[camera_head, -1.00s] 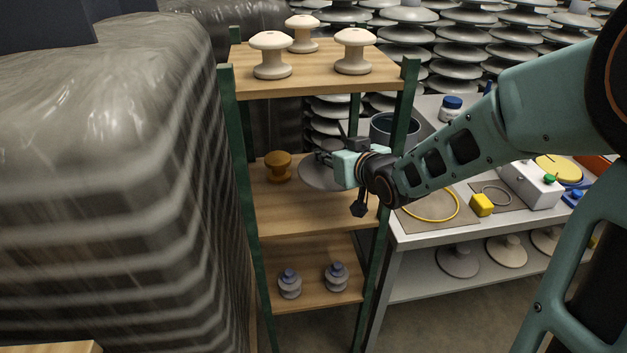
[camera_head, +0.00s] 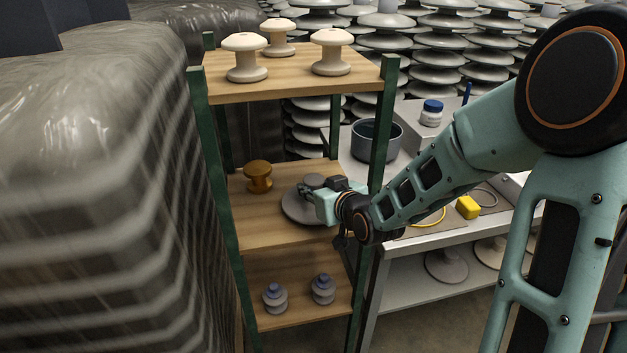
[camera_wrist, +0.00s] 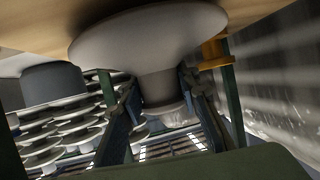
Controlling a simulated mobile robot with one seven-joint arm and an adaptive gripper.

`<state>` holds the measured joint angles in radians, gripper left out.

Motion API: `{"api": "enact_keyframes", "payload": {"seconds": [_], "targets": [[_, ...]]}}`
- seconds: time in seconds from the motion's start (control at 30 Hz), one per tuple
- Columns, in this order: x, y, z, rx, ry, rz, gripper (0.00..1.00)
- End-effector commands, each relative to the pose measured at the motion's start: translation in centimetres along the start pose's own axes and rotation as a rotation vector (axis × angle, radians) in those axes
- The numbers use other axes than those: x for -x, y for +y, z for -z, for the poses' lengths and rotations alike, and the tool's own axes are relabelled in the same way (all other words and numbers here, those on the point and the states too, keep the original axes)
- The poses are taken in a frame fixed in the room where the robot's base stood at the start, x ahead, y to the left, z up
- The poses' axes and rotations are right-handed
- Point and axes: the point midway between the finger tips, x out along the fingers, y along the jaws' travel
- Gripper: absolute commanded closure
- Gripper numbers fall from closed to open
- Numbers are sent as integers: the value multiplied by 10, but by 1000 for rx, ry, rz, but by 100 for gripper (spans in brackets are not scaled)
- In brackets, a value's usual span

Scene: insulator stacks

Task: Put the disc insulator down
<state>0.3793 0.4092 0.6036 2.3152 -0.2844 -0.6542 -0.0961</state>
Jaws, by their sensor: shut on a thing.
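The grey disc insulator (camera_head: 298,208) is at the middle shelf (camera_head: 272,232) of the green-posted rack, right of an orange-brown spool insulator (camera_head: 258,177). My gripper (camera_head: 316,194) reaches in from the right and is shut on its upper knob. In the wrist view the disc insulator (camera_wrist: 150,42) has its wide plate against or very near the wooden shelf (camera_wrist: 262,10); its neck is between my two fingers (camera_wrist: 160,105). I cannot tell for sure whether the plate touches the board.
Cream spool insulators (camera_head: 331,52) stand on the top shelf, and small grey insulators (camera_head: 323,289) on the bottom shelf. A rack post (camera_head: 383,125) rises close to my wrist. A table with a dark pot (camera_head: 376,139) is at right; a wrapped stack (camera_head: 95,170) is at left.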

Motion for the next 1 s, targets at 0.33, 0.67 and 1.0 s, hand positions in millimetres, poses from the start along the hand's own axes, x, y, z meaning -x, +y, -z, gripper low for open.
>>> {"api": "enact_keyframes", "payload": {"seconds": [0.33, 0.67, 1.0], "targets": [[-5, 0, -6, 3, 10, -1, 100], [-5, 0, -12, 1, 1, 0, 53], [-4, 0, -9, 1, 1, 0, 53]]}}
